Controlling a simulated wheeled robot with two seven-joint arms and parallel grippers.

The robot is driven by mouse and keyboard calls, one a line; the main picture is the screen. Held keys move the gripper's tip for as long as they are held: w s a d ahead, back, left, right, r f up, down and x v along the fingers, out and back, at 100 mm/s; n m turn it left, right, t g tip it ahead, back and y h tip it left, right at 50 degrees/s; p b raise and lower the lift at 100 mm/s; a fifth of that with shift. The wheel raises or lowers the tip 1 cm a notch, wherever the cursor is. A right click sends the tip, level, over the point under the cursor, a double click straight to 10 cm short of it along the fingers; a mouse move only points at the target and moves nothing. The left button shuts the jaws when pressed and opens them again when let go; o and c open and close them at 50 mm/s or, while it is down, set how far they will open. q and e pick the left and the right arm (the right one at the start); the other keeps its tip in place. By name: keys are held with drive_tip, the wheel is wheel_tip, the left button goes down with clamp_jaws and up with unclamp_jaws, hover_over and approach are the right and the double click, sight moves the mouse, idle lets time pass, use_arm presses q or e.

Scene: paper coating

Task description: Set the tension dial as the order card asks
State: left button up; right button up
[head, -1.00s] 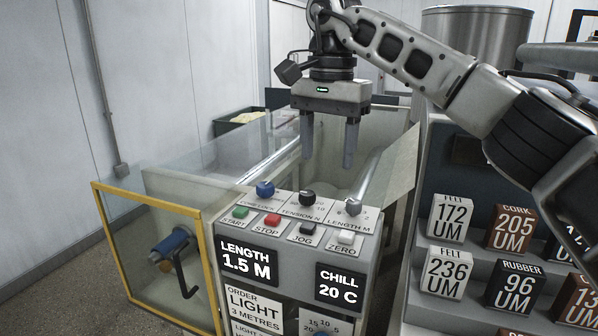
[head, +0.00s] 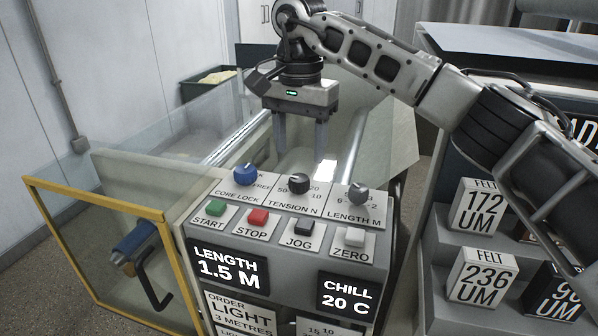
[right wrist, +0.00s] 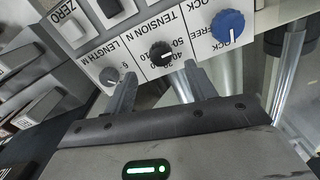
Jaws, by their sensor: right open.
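The tension dial (head: 299,183) is a black knob on the sloped control panel, between the blue core lock knob (head: 245,174) and the grey length knob (head: 358,193). My right gripper (head: 301,147) is open and empty, fingers pointing down behind the dial in the head view. In the right wrist view the tension dial (right wrist: 161,55) shows between and beyond the open fingers (right wrist: 157,80); I see no contact. The order card (head: 240,314) below the panel reads "LIGHT" and "3 METRES"; its lower part is cut off. My left gripper is out of view.
Green start (head: 215,209), red stop (head: 258,216), black jog (head: 304,226) and white zero (head: 355,235) buttons line the panel front. Screens read length 1.5 M (head: 229,268) and chill 20 C (head: 346,297). A yellow-framed clear guard (head: 97,197) stands left; labelled blocks (head: 482,277) sit right.

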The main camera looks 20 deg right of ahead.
sight(299, 178)
wheel_tip(299, 178, down, 6)
idle(0.4)
drive_tip(key=c, duration=1)
